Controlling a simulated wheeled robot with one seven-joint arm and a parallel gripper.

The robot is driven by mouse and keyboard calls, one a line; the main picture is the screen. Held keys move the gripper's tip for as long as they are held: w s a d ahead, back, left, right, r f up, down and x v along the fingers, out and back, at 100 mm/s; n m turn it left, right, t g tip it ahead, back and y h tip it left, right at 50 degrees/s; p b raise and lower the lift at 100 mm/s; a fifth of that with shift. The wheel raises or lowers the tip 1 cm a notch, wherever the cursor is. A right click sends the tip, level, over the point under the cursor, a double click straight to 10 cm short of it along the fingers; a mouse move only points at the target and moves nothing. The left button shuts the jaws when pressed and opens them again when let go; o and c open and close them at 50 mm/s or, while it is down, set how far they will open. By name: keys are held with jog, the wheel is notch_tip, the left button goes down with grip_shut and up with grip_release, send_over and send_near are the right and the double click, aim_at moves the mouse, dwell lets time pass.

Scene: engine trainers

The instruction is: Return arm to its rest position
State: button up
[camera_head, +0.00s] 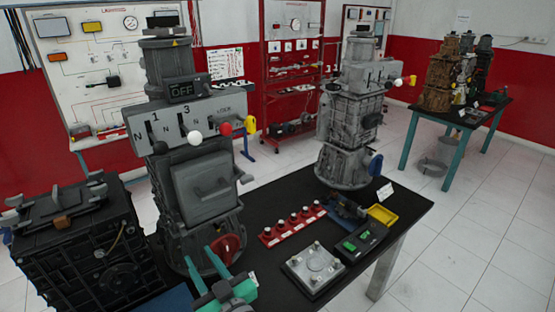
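My gripper (198,256), with teal fingers, is at the bottom of the view, left of centre. Its two fingers point up and away and stand apart, with nothing visible between them. It is in front of the base of the near grey engine trainer (203,185), close to a dark red round knob (226,248). I cannot tell whether it touches the trainer. The trainer stands upright and carries an "OFF" plate, levers with white, red and yellow knobs, and a grey box front. Most of my arm is out of view.
The black table (270,208) holds a second grey trainer (352,115), a red strip with several knobs (292,226), a grey plate (313,268) and a yellow tray (382,215). A dark boxy unit (85,245) stands at left. Open floor lies at right.

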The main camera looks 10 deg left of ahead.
jog(key=s+d+f+m+t+h, duration=0.2)
jog(key=s+d+f+m+h, duration=0.25)
jog(key=d+f, duration=0.45)
jog(key=s+d+f+m+t+h, duration=0.2)
jog(key=s+d+f+m+h, duration=0.25)
jog(key=d+f, duration=0.45)
jog(key=s+d+f+h, duration=0.1)
jog(key=s+d, duration=0.3)
jog(key=s, duration=0.6)
jog(key=s+d+f+m+h, duration=0.1)
jog(key=s+d+h, duration=0.2)
jog(key=s, duration=0.7)
jog(key=shift+s+d+h, duration=0.3)
jog(key=shift+s+d, duration=0.1)
jog(key=shift+d, duration=0.85)
